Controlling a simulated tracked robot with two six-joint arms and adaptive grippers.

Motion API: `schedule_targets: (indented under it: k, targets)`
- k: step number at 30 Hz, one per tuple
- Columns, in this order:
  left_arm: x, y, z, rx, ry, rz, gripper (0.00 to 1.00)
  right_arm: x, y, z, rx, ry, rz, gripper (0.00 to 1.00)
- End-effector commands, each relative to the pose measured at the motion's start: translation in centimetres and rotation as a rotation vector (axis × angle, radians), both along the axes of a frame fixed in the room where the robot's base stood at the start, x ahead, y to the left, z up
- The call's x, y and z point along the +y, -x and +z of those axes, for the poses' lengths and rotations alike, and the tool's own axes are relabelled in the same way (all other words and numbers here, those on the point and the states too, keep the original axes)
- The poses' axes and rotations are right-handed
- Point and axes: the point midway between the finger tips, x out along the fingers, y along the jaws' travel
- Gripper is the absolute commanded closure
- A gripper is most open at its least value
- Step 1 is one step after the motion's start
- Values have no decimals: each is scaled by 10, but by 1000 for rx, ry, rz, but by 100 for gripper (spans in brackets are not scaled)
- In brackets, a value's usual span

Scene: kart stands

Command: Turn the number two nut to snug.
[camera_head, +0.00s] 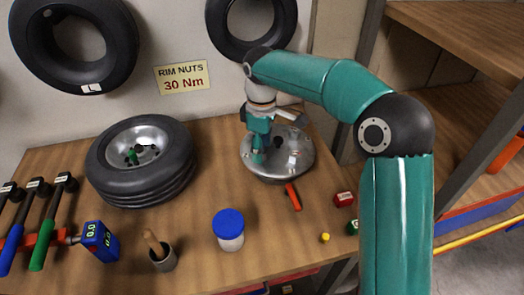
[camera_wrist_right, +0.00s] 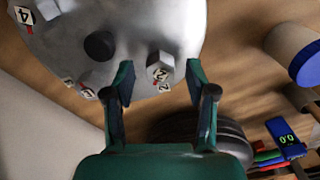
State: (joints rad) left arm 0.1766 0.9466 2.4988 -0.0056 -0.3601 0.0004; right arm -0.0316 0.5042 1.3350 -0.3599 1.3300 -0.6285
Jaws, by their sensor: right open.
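A round silver metal disc (camera_head: 295,163) with a dark centre hole lies at the back right of the bench. It fills the top of the wrist view (camera_wrist_right: 120,25). The number two nut (camera_wrist_right: 158,64), a silver hex nut with a "2" tag beside it, shows in the wrist view. My right gripper (camera_wrist_right: 160,80) is open, one finger on each side of the nut in the picture. I cannot tell whether the fingertips reach around it. In the head view my right gripper (camera_head: 257,150) points down over the disc's left part. My left gripper is out of view.
A tyre on a rim (camera_head: 140,160) lies left of the disc. Torque wrenches (camera_head: 40,225), a blue digital gauge (camera_head: 101,240), a cup (camera_head: 162,258) and a blue-lidded jar (camera_head: 229,230) stand in front. A red-handled tool (camera_head: 293,196) lies just before the disc.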

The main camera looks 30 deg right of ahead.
Motion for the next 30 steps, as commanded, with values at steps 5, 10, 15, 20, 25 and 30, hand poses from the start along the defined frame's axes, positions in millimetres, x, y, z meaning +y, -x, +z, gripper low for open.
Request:
schedule_targets:
  k: [5, 10, 15, 20, 25, 30]
  targets:
    - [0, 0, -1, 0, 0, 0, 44, 0, 0, -12, 1, 1, -1, 44]
    - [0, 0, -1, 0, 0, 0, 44, 0, 0, -14, -1, 1, 0, 44]
    - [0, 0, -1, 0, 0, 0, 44, 0, 0, -14, 0, 0, 0, 50]
    - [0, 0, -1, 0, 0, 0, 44, 0, 0, -13, 0, 0, 0, 77]
    - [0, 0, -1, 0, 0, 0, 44, 0, 0, -13, -1, 1, 0, 100]
    - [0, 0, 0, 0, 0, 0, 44, -1, 0, -13, -1, 1, -5, 100]
